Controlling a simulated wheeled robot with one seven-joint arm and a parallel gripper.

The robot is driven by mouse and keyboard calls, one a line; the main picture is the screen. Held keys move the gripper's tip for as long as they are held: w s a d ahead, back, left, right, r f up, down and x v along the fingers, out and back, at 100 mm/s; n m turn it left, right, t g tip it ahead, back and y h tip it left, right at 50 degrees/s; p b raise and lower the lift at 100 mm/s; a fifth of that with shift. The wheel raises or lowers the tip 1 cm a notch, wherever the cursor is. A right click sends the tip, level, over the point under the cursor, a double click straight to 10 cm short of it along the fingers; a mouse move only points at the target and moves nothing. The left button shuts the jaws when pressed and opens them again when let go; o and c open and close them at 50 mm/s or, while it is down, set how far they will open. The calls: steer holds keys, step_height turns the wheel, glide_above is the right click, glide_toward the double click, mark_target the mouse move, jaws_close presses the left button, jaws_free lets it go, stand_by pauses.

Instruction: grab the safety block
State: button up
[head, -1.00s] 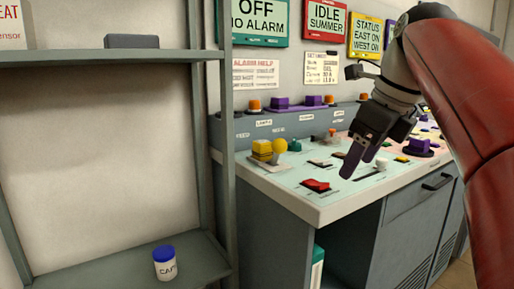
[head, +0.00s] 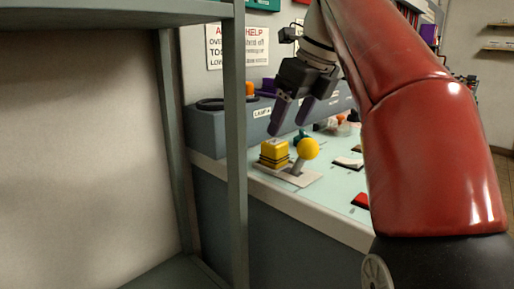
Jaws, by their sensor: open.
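A yellow block with dark bands (head: 274,153), which looks like the safety block, stands on the console top near its front left edge. It is beside a lever with a round yellow knob (head: 308,149), and both share a pale base plate. My gripper (head: 289,124) is open and empty, its two dark fingers pointing down. In the picture the fingertips are just above the block and apart from it; I cannot tell their exact depth. The block is mostly unhidden.
A grey shelf post (head: 235,150) stands close in front, left of the block. A raised grey panel (head: 210,130) runs behind it. A red switch (head: 361,200) and a dark green knob (head: 300,136) are also on the console. My red arm covers the right side.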

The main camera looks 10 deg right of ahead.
mark_target(277, 142)
steer(key=shift+b+x, duration=0.4)
steer(key=shift+x, duration=0.7)
steer(key=x, duration=0.1)
steer(key=b+x, duration=0.1)
steer(key=x, duration=0.1)
steer(key=b+x, duration=0.1)
steer(key=x, duration=0.1)
steer(key=shift+w+a, duration=0.1)
steer(key=shift+a, duration=0.3)
steer(key=shift+r, duration=0.1)
steer(key=c, duration=1.1)
